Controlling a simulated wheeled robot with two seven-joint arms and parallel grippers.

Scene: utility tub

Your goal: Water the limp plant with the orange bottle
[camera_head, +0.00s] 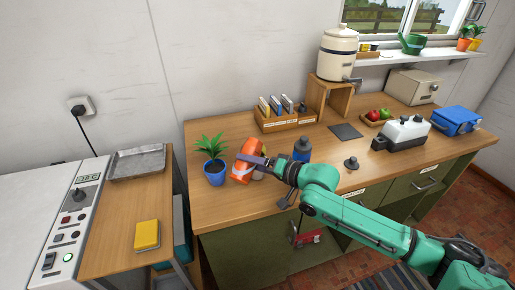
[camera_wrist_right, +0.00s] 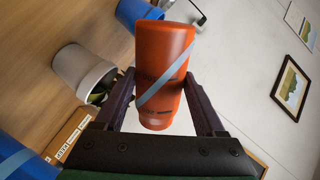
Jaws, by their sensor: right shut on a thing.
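My right gripper (camera_head: 262,162) is shut on the orange bottle (camera_head: 246,158), which is tilted above the bench beside the blue pot. In the wrist view the orange bottle (camera_wrist_right: 165,75), with a pale blue diagonal stripe, sits between both fingers of the right gripper (camera_wrist_right: 165,100). A pale grey pot (camera_wrist_right: 80,70) shows left of the bottle there, with dark green leaves partly hidden behind a finger. In the head view my gripper mostly hides that spot. A plant with upright green leaves stands in a blue pot (camera_head: 215,173), left of the bottle. My left gripper is not in view.
A dark blue bottle (camera_head: 302,150) stands right of my gripper on the wooden bench (camera_head: 225,210). A wooden box of packets (camera_head: 284,121) is behind. A crock (camera_head: 338,55) on a stand, a white-topped device (camera_head: 405,132) and a blue box (camera_head: 456,120) are farther right. The bench's front left is clear.

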